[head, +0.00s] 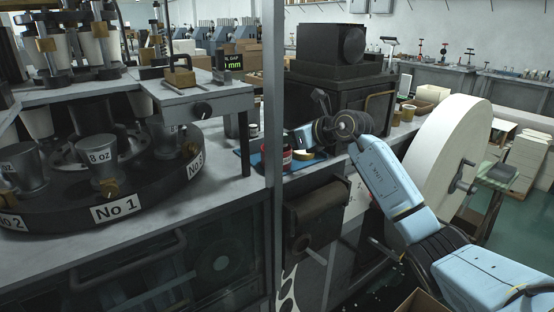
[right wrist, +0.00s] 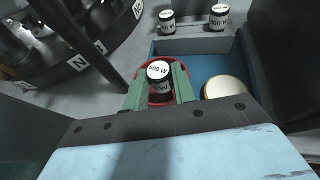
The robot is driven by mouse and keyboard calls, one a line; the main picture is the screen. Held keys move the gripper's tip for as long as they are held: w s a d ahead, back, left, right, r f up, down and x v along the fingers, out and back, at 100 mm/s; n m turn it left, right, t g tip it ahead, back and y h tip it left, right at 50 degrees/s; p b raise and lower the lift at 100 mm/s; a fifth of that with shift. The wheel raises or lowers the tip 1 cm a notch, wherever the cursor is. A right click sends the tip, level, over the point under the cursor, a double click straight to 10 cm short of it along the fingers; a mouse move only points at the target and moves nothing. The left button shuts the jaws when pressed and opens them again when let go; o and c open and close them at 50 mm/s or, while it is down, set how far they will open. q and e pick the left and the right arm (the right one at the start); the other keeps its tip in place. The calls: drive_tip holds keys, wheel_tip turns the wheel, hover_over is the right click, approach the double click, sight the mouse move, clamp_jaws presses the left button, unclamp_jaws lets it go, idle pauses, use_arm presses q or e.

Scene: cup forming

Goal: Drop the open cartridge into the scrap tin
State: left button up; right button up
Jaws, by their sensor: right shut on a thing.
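My right gripper (right wrist: 160,80) is shut on a small black cartridge (right wrist: 159,84) with a white top marked "500 W". In the right wrist view the cartridge sits between two green fingers, over the red tin (right wrist: 154,101), whose rim shows around it. I cannot tell whether the cartridge is above the rim or partly inside, or whether it is open. In the head view the red tin (head: 287,158) with a pale label stands on the bench behind the post, below my right wrist. The fingertips are hard to make out there. My left gripper is not in view.
A blue tray (right wrist: 200,47) holds a round pale-topped tin (right wrist: 225,90). Two similar black cartridges stand beyond it, one left (right wrist: 167,20) and one right (right wrist: 218,18). A grey post (head: 275,120) and a turntable with cups (head: 110,208) stand left.

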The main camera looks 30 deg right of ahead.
drive_tip(key=o, duration=1.1)
drive_tip(key=shift+s, duration=0.1)
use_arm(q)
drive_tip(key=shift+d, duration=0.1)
use_arm(e)
drive_tip(key=v, duration=1.3)
drive_tip(key=shift+s+r, duration=0.1)
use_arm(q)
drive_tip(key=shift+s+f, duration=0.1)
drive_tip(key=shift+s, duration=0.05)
